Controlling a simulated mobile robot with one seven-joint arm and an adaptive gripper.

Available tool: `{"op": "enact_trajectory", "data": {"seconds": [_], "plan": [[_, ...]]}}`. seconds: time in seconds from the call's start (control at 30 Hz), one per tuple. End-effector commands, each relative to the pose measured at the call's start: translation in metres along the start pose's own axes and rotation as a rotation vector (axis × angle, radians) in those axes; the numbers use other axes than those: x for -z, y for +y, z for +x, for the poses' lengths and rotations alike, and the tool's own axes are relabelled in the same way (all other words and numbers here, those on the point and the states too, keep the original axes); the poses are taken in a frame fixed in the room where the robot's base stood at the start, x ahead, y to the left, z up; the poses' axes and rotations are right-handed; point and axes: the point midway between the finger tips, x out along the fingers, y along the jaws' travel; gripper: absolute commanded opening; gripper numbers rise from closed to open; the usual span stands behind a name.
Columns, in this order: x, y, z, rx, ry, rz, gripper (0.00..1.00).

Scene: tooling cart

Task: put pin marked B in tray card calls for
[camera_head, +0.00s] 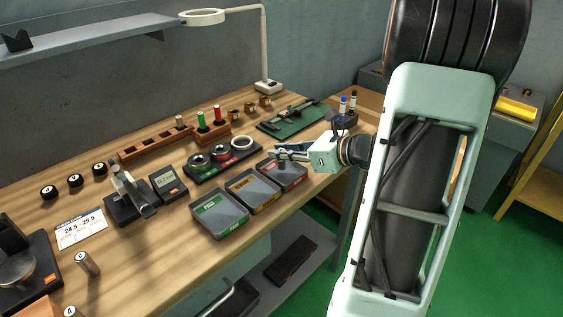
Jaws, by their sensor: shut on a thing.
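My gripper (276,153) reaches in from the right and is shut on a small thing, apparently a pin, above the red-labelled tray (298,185). The fingers mostly hide what they hold, and no letter on it can be read. The yellow-labelled tray (267,206) and the green-labelled tray (232,228) stand to the left in the same row. The white card (80,229) lies at the left and appears to read "24.5 - 25.5". A metal pin (88,264) with a marked top stands upright in front of the card. Another marked pin top (70,312) shows at the bottom edge.
A black gauge stand (128,205) and a readout box (168,184) stand left of the trays. Behind the trays are a ring holder (222,158) and a wooden rack (155,141). A green mat (290,121) with a caliper lies beyond my gripper. Bare wood lies front left.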

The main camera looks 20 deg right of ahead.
Motion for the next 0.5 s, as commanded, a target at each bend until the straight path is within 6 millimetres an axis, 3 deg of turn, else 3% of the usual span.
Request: {"op": "enact_trajectory", "data": {"seconds": [0.1, 0.5], "plan": [[0.0147, 0.0, 0.0061, 0.0, -0.001, 0.0, 0.0], [0.0173, 0.0002, 0.007, 0.0, -0.001, 0.0, 0.0]]}}
